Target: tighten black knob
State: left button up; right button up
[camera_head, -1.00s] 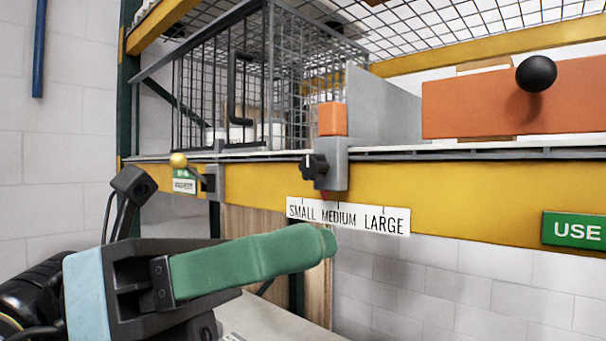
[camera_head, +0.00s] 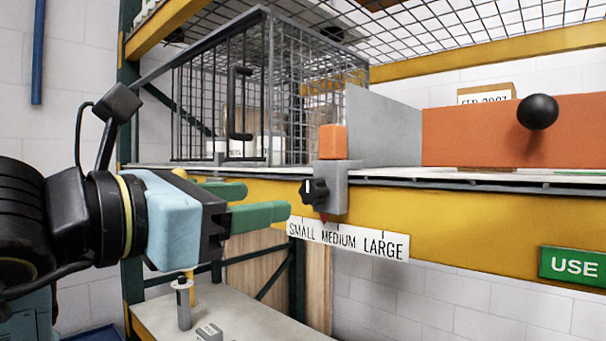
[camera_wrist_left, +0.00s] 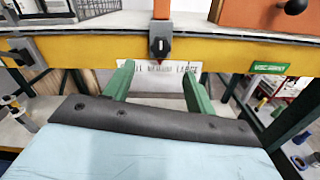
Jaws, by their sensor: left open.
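The black knob (camera_head: 314,191) sits on the front of a grey clamp block (camera_head: 334,178) on the yellow beam, above the white SMALL MEDIUM LARGE label (camera_head: 346,241). In the left wrist view the knob (camera_wrist_left: 160,46) is ahead, between the lines of the two open fingers (camera_wrist_left: 158,84). My right gripper is not in view.
A wire cage (camera_head: 250,100) stands on the shelf at left. An orange panel (camera_head: 480,130) with a black ball handle (camera_head: 537,111) is at right. The yellow beam (camera_head: 450,215) runs across. A lower table (camera_head: 235,310) holds small items.

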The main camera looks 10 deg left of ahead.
aim_at(308, 195)
pick_arm(q)
jog(key=shift+p+x, duration=2.05)
jog(key=shift+x, duration=2.4)
jog(key=shift+c, duration=0.4)
